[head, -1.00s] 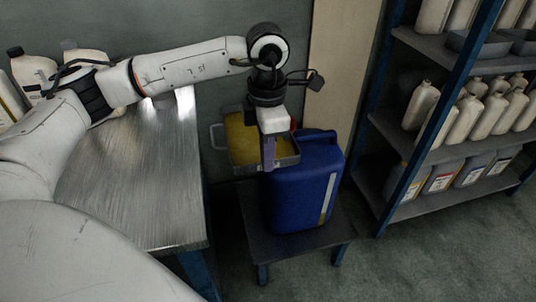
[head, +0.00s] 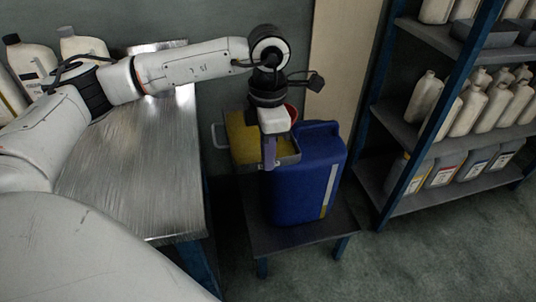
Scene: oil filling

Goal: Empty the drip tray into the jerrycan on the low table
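The drip tray (head: 240,153), a grey pan with yellow oil in it, shows beside the upper left of the blue jerrycan (head: 310,178). A grey loop handle (head: 216,136) sticks out at its left. The jerrycan stands upright on the low table (head: 300,238). A red rim (head: 292,112), perhaps of a funnel, shows partly behind my gripper. My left gripper (head: 269,160) points down at the tray's right side, next to the jerrycan, and appears shut on the tray; its grip is partly hidden. My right gripper is not in view.
A metal-topped workbench (head: 135,180) with white bottles (head: 85,45) at its back stands at the left, under my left arm. A blue-framed shelf (head: 440,150) with bottles and cans stands at the right. Bare floor (head: 420,255) lies in front of it.

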